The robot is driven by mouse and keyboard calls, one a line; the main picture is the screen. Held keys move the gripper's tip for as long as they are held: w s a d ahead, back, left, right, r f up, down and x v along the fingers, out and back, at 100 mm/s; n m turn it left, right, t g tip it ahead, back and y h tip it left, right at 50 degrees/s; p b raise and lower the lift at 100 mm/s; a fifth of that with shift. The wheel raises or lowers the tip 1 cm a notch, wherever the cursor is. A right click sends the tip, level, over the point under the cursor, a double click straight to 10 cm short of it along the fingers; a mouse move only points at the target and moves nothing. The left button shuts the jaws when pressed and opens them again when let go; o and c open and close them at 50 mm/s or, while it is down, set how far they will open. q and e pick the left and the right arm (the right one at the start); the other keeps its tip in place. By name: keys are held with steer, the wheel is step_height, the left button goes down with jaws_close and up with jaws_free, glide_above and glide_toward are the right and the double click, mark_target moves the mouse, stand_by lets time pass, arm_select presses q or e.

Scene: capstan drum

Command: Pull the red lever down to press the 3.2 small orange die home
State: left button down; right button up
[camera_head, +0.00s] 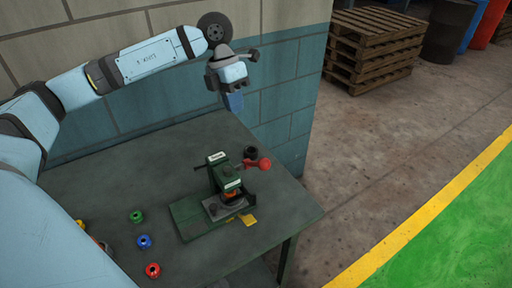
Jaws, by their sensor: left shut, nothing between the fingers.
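A green press (189,213) stands on the dark table. Its lever ends in a red ball knob (265,164) that sticks out to the right, near the height of the press head. A small orange die (230,195) shows under the head, above the grey base plate; how deep it sits is too small to tell. My left gripper (235,104) is shut and empty. It points down in front of the wall, behind and above the press, apart from the lever. My right gripper is out of view.
Green (137,216), blue (144,241), red (153,270) and yellow dies lie on the left of the table (110,190). A dark cup (251,152) stands behind the lever. A yellow piece (248,220) lies by the press base. A block wall (285,90) bounds the back.

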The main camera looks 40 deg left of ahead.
arm_select(q)
steer(key=shift+f, duration=0.15)
steer(key=p, duration=0.2)
glide_above(255, 164)
steer(key=a, duration=0.1)
steer(key=f, duration=0.9)
steer(key=shift+w+a+f, duration=0.15)
steer(key=shift+w+f, duration=0.05)
steer(key=shift+f, duration=0.2)
steer(key=shift+s+d+f, duration=0.1)
steer(key=shift+d+f, duration=0.05)
steer(key=shift+d, duration=0.4)
steer(key=shift+f, duration=0.1)
